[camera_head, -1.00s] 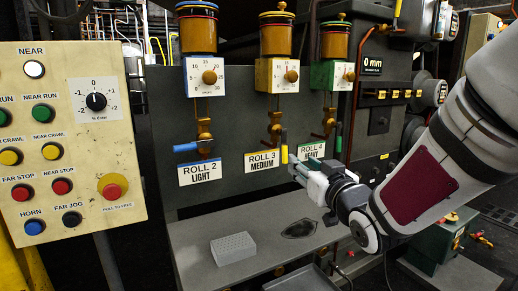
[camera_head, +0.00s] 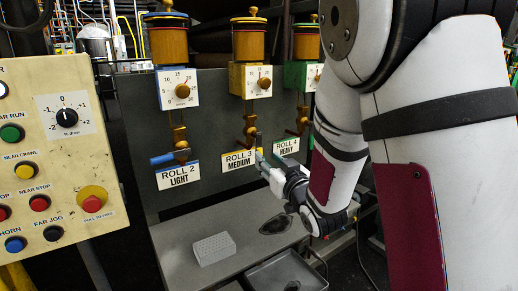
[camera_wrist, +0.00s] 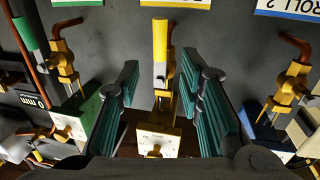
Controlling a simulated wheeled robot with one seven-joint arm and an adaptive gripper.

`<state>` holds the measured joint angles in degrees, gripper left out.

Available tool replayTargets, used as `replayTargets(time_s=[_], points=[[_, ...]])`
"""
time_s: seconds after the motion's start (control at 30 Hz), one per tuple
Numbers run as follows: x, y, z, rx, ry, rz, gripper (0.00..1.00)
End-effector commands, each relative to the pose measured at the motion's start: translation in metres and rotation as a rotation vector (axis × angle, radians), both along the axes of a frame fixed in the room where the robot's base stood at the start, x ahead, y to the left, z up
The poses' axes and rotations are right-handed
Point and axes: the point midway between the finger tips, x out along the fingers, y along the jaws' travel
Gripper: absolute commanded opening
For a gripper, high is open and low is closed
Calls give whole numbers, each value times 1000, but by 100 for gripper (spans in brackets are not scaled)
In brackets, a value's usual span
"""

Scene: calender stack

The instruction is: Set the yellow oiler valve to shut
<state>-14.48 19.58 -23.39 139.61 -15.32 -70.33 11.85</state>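The yellow Roll 3 oiler has a yellow dial block (camera_head: 250,80) below an amber reservoir (camera_head: 249,44). Below it is a brass valve (camera_head: 250,126) with a lever. In the wrist view, which shows the scene upside down, the lever's yellow handle (camera_wrist: 160,40) runs straight from the valve towards the Roll 3 label, so it hangs downward. My gripper (camera_wrist: 163,78) is open, with teal-padded fingers on either side of the lever and a gap on both sides. In the head view my gripper (camera_head: 267,166) is in front of the Roll 3 label (camera_head: 239,160) and hides part of the valve area.
The blue Roll 2 handle (camera_head: 170,158) points sideways at left. The green Roll 3 neighbour, the Roll 4 oiler (camera_head: 302,76), is to the right, partly behind my arm. A grey perforated block (camera_head: 214,249) lies on the shelf below. A button panel (camera_head: 55,150) stands at left.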

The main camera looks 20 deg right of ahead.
Motion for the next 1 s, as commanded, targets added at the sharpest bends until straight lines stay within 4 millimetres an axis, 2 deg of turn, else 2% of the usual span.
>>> replayTargets(time_s=[0.03,0.2,0.4,0.6,0.83,0.97,1.0], points=[[11,2,-1,-2,-1,2,34],[42,5,-1,-2,-1,1,34],[66,8,0,-1,-1,1,34],[74,9,0,0,1,0,34],[74,9,0,0,0,0,34],[74,9,0,0,0,0,4],[74,9,0,0,0,0,0]])
